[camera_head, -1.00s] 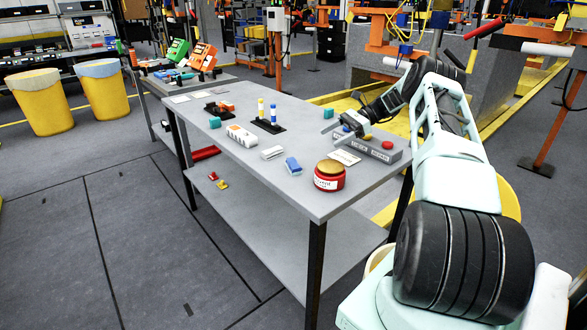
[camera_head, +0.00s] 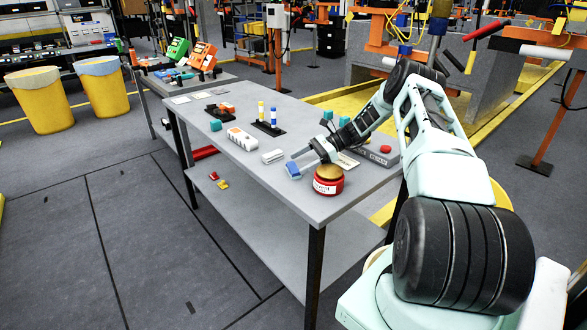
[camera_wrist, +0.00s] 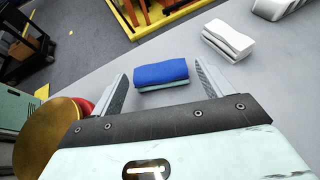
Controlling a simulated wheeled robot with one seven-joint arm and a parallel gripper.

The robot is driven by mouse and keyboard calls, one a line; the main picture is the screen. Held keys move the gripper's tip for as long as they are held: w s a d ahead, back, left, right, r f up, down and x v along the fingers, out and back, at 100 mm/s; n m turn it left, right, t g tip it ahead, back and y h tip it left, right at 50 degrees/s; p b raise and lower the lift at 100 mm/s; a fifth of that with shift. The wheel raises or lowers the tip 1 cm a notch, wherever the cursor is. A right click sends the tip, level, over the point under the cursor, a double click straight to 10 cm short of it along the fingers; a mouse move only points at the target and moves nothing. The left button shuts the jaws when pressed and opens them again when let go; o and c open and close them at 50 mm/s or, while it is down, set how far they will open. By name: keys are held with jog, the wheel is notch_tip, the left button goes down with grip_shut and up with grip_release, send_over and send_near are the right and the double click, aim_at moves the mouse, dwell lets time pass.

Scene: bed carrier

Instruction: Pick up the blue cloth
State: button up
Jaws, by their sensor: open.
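The blue cloth (camera_head: 293,170) lies folded on the grey table top (camera_head: 262,195), near its front edge. In the wrist view the blue cloth (camera_wrist: 160,72) shows a blue upper layer over a paler lower one. My gripper (camera_head: 301,160) is above the table, close to the cloth. In the wrist view my gripper (camera_wrist: 162,82) is open, with one finger on each side of the cloth's near end. The cloth lies ahead of and between the fingertips. I cannot tell whether any finger touches it.
A red jar with a gold lid (camera_head: 328,180) stands right beside my gripper; its lid (camera_wrist: 48,135) shows at the wrist view's left. A folded white cloth (camera_wrist: 228,40) lies to the right of the blue one. A button box (camera_head: 378,154) stands behind my arm.

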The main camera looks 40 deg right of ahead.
aim_at(294, 167)
jog(key=shift+p+x, duration=0.5)
jog(key=shift+x, duration=1.35)
jog(key=shift+s+f, duration=0.1)
jog(key=shift+f, duration=0.05)
jog(key=c, duration=0.8)
